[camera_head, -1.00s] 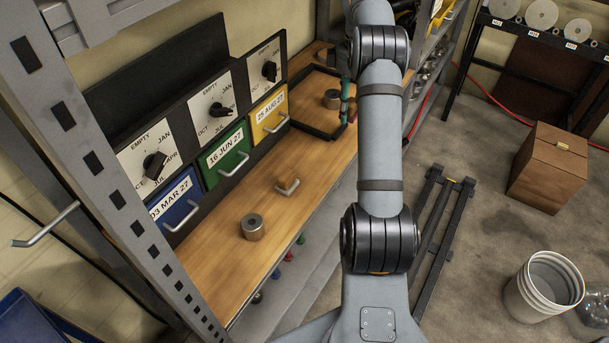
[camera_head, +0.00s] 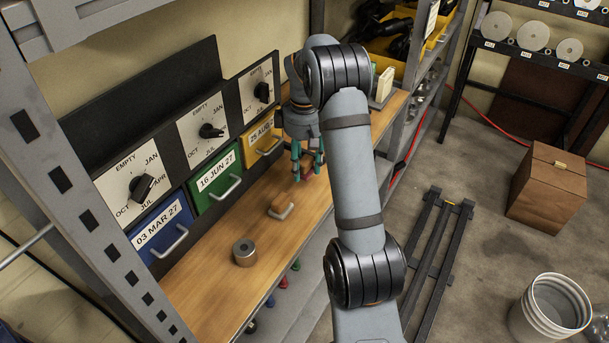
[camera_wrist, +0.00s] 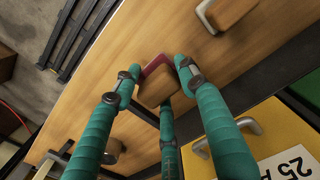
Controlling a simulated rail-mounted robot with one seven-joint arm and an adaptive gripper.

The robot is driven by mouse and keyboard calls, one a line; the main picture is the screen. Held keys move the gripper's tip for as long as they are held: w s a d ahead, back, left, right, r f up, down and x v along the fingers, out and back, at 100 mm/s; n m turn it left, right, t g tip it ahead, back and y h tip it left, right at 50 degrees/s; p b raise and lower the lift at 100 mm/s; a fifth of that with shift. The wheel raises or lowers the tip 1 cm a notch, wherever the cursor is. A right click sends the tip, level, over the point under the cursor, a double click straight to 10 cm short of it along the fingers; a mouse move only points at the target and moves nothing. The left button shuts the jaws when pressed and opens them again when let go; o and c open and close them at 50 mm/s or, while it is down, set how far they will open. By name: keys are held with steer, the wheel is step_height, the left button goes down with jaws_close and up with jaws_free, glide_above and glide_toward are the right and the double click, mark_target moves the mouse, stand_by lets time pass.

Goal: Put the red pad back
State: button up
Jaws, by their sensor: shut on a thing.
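My gripper (camera_wrist: 158,82) has several green fingers closed around a small brown block with a red edge, which I take as the red pad (camera_wrist: 153,66), in the wrist view. A similar brown block with a silver-grey edge (camera_head: 282,208) lies on the bench in front of the green drawer (camera_head: 217,184). It also shows at the top of the wrist view (camera_wrist: 226,12).
A metal cylinder (camera_head: 244,253) stands on the bench (camera_head: 215,285) near the blue drawer (camera_head: 165,230). Dials (camera_head: 210,131) sit above the drawers. A grey perforated post (camera_head: 75,195) rises at left.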

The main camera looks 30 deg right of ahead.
mark_target(305, 174)
steer(key=shift+f, duration=1.75)
steer(key=shift+f, duration=0.1)
steer(key=o, duration=1.2)
steer(key=shift+o, duration=0.6)
step_height(305, 174, up, 12)
steer(key=shift+r+p, duration=0.1)
steer(key=shift+p, duration=1)
